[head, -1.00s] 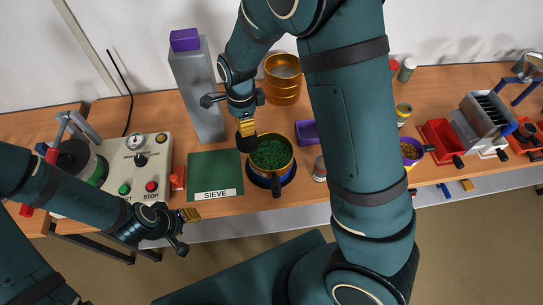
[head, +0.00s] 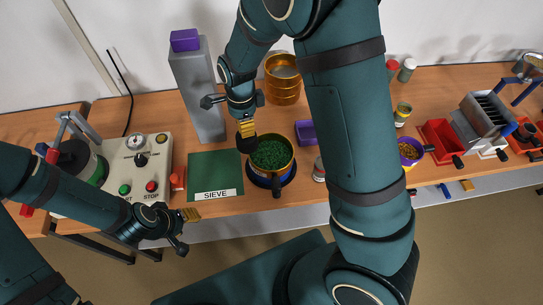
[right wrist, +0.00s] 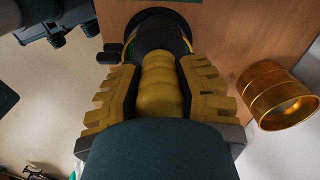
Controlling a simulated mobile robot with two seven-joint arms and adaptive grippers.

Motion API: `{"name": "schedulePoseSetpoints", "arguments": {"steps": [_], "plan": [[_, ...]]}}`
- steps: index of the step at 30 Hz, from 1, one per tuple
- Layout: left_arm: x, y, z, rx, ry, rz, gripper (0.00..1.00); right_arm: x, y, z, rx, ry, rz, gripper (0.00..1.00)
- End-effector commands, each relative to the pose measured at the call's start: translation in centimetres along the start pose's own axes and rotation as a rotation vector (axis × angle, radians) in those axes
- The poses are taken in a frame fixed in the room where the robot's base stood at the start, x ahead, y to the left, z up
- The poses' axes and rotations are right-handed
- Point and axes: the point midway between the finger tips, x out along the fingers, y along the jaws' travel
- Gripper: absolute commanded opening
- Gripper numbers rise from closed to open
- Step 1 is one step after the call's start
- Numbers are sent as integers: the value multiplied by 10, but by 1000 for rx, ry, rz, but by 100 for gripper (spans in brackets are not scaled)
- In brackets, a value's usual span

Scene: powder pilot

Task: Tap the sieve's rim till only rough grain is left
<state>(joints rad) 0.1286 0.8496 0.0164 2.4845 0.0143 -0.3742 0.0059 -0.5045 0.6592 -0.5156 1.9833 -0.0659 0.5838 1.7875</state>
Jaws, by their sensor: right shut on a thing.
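The sieve (head: 291,160) is a round pan with a gold rim, full of green grain (head: 270,153), on a dark blue round base (head: 288,180). My right gripper (head: 247,128) is shut on the yellow handle of a tapper (right wrist: 160,85). The tapper's black head (head: 245,144) is down at the sieve's left rim; whether it touches cannot be told. In the right wrist view the handle lies between the yellow fingers, and the head hides most of the sieve. My left gripper (head: 190,215) is low at the table's front edge, away from the sieve; its finger opening is unclear.
A green mat marked SIEVE (head: 215,170) lies bare left of the sieve. A control box (head: 139,175) stands farther left. A grey column (head: 197,95) and stacked gold rings (head: 283,85) stand behind. A purple tray (head: 306,132) and a small jar (head: 319,170) are at right.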

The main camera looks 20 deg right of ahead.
Motion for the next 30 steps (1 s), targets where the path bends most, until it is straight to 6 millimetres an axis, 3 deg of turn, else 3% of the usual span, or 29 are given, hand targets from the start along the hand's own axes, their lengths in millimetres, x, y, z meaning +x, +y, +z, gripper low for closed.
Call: {"name": "schedulePoseSetpoints", "arguments": {"steps": [5,13,16,22,30], "plan": [[2,-1,0,0,0,0,47,3,0,0,0,-1,-2,0],[32,-12,4,0,0,0,47,52,0,-1,1,0,1,0],[37,-14,5,0,-1,0,47,62,0,-1,2,-1,-2,0],[24,-9,3,0,0,0,47,48,0,0,1,-1,-1,0],[-9,3,-1,0,1,0,47,7,0,0,0,-1,-2,0]]}}
